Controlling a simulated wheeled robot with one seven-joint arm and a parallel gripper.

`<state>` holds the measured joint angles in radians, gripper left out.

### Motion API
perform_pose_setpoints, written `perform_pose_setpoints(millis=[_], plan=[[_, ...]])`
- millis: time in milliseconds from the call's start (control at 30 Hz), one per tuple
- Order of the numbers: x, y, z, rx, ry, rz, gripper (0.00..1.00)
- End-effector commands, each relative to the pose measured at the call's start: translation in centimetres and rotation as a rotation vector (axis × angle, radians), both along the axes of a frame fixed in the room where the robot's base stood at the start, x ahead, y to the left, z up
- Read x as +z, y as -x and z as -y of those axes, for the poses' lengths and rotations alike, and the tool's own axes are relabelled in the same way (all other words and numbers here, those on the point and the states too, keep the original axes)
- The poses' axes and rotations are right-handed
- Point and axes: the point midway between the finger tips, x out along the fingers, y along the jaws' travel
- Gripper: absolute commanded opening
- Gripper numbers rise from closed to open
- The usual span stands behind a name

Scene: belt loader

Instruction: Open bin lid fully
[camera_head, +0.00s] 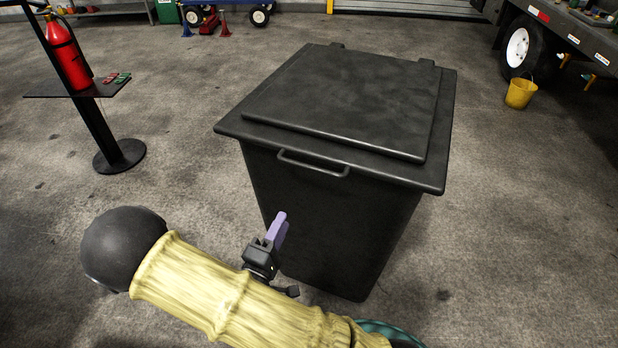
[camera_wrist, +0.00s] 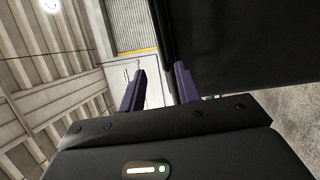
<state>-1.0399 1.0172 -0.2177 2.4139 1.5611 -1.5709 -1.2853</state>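The black bin stands on the floor in the middle of the head view, with its front wall (camera_head: 330,220) facing me. Its flat black lid (camera_head: 350,95) lies closed on top, hinged along the far edge. A black bar handle (camera_head: 313,164) sits at the near edge below the lid. My gripper (camera_head: 278,228) is in front of the bin, below and left of the handle. In the wrist view my gripper's two purple fingers (camera_wrist: 160,85) stand apart with nothing between them. The dark bin wall (camera_wrist: 240,45) fills the upper right there. The handle is not clear in that view.
A red fire extinguisher (camera_head: 68,52) hangs on a stand with a round base (camera_head: 119,156) at left. A yellow bucket (camera_head: 520,93) sits near a trailer (camera_head: 575,35) at right. Carts (camera_head: 228,12) stand at the back. The floor around the bin is clear.

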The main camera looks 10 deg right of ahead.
Motion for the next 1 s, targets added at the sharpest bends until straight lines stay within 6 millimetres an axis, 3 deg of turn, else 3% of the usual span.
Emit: perform_pose_setpoints(millis=[467, 1000], plan=[[0.4, -0.5, 0.4, -0.004, 0.011, 0.006, 0.33], [2.1, -7.3, 5.6, -0.005, 0.009, 0.006, 0.33]])
